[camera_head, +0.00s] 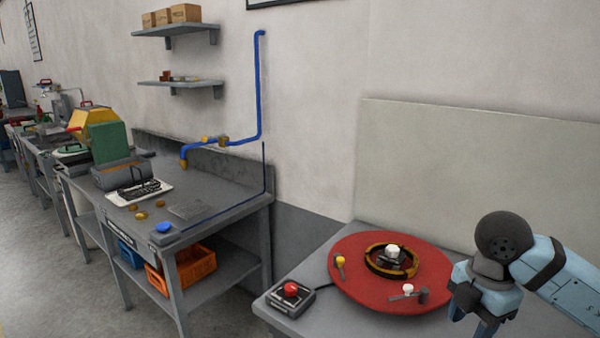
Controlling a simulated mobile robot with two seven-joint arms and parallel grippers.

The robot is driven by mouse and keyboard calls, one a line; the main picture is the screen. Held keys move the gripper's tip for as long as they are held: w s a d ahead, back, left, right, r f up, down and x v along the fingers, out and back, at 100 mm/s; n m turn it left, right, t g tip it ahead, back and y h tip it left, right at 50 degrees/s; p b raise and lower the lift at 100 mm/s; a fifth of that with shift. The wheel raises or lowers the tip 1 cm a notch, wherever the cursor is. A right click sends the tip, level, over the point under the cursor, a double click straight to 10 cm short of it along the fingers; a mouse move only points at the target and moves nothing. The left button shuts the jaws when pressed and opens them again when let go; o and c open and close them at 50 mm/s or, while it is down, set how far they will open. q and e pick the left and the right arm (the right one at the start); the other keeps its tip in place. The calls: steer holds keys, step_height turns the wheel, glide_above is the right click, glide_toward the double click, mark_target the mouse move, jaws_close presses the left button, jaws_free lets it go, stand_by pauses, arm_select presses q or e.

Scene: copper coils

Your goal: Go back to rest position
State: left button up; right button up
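A round red turntable (350,289) lies on a grey table at the lower right. A dark ring-shaped coil with yellow-orange edges (374,268) sits on it, around a pale knob (393,252) at the centre. My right gripper (472,318) hangs at the right edge of the turntable, pointing down, apart from the coil. Its two blue fingers are spread, with nothing seen between them; their tips are near the bottom of the picture. My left gripper is not in view.
A control box with a red button (291,289) stands at the table's left corner. A yellow knob (340,260) and a white-topped clamp (408,290) sit on the turntable. A grey workbench (225,190) with an orange crate (190,270) below stands left. Floor is clear further left.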

steer(key=s+a+f+n+t+y, duration=0.1)
steer(key=s+a+y, duration=0.2)
steer(key=a+y, duration=0.7)
steer(key=s+a+f+n+t+y, duration=0.1)
steer(key=s+a+f+y, duration=0.15)
steer(key=a+y, duration=0.8)
steer(key=d+f+m+t+h, duration=0.4)
steer(key=f+m+t+h, duration=0.25)
steer(key=m+t, duration=0.2)
steer(key=d+f+m+t+h, duration=0.4)
steer(key=f+m+t+h, duration=0.25)
steer(key=m, duration=0.35)
steer(key=s+d+f+m+g+h, duration=0.25)
steer(key=s+f, duration=0.25)
steer(key=f, duration=0.3)
steer(key=s+d+f+m+g+h, duration=0.1)
steer(key=s+f+g+h, duration=0.1)
steer(key=s+f+g, duration=0.45)
arm_select(q)
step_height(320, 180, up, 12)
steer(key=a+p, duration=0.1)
steer(key=p, duration=1.2)
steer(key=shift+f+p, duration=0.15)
steer(key=shift+p, duration=0.25)
arm_select(e)
step_height(320, 180, up, 10)
steer(key=n+t, duration=0.1)
steer(key=t, duration=0.2)
steer(key=shift+d, duration=0.15)
